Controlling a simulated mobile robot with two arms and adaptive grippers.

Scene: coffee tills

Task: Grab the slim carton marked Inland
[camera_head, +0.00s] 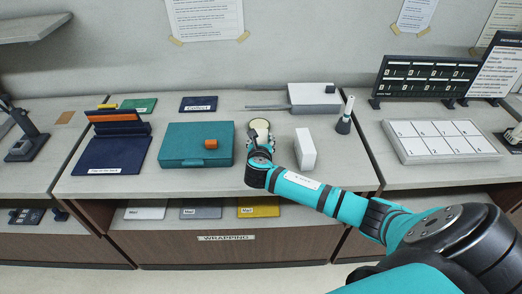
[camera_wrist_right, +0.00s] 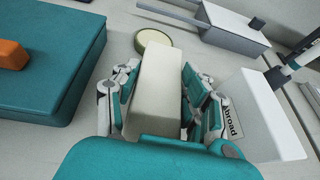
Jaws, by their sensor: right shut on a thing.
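My right gripper (camera_head: 262,146) is over the wrapping counter, between the teal case and a white carton. In the right wrist view its fingers (camera_wrist_right: 160,97) are shut on a slim pale carton (camera_wrist_right: 158,82), one on each side. No marking shows on the held carton's visible face, so I cannot read "Inland" on it. In the head view my gripper mostly hides it. My left gripper is not in view.
A teal case (camera_head: 184,145) with an orange block (camera_head: 211,144) lies left of the gripper. A round cream-topped thing (camera_wrist_right: 152,38) is just beyond the held carton. A grey box (camera_head: 314,97) with rods and an upright dispenser (camera_head: 345,116) stand behind right.

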